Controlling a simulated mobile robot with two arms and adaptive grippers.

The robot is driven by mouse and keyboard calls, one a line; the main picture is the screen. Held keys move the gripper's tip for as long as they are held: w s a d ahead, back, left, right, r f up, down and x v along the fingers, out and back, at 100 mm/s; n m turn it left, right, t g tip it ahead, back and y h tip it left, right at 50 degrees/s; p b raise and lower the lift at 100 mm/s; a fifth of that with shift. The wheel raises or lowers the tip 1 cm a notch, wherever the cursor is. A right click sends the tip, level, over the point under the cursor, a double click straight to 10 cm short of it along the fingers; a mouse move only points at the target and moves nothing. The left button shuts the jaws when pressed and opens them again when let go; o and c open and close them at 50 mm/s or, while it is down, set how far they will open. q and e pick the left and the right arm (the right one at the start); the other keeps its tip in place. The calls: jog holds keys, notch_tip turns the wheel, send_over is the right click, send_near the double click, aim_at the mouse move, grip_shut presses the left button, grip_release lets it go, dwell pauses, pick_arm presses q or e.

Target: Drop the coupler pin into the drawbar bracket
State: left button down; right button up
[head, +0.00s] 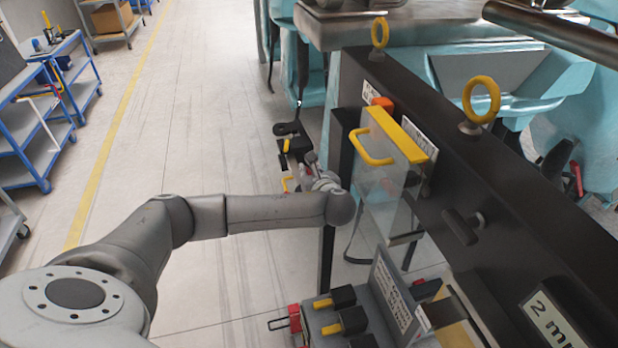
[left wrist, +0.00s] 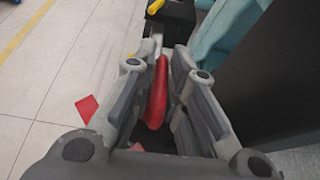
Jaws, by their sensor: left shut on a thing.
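My left gripper (head: 300,160) is beyond the end of my arm, left of the dark beam, and partly hidden by my wrist. In the left wrist view its fingers (left wrist: 160,62) are shut on a slim red piece, which I take for the coupler pin (left wrist: 158,95). A black part with a hole-like end (head: 287,128), perhaps the drawbar bracket, shows just beyond the gripper in the head view. In the left wrist view a black block (left wrist: 178,14) with a yellow knob lies past the fingertips. I cannot tell whether the pin touches it. My right gripper is not in view.
The dark beam (head: 500,190) with yellow rings runs along the right. A clear guard with a yellow handle (head: 375,150) stands beside it. Black blocks with yellow knobs (head: 345,297) are at the bottom. Blue carts (head: 50,110) stand far left; open floor lies between.

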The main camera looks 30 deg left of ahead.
pick_arm(q)
notch_tip(320, 180, up, 11)
dwell(1.8)
jog(key=shift+f, duration=0.1)
dwell(0.4)
jog(key=shift+f+b, duration=0.6)
jog(key=shift+f, duration=1.85)
jog(key=shift+f+b, duration=1)
jog(key=shift+f, duration=2.55)
jog(key=c, duration=1.4)
grip_release()
jog(key=shift+o, duration=0.2)
jog(key=shift+f, duration=0.1)
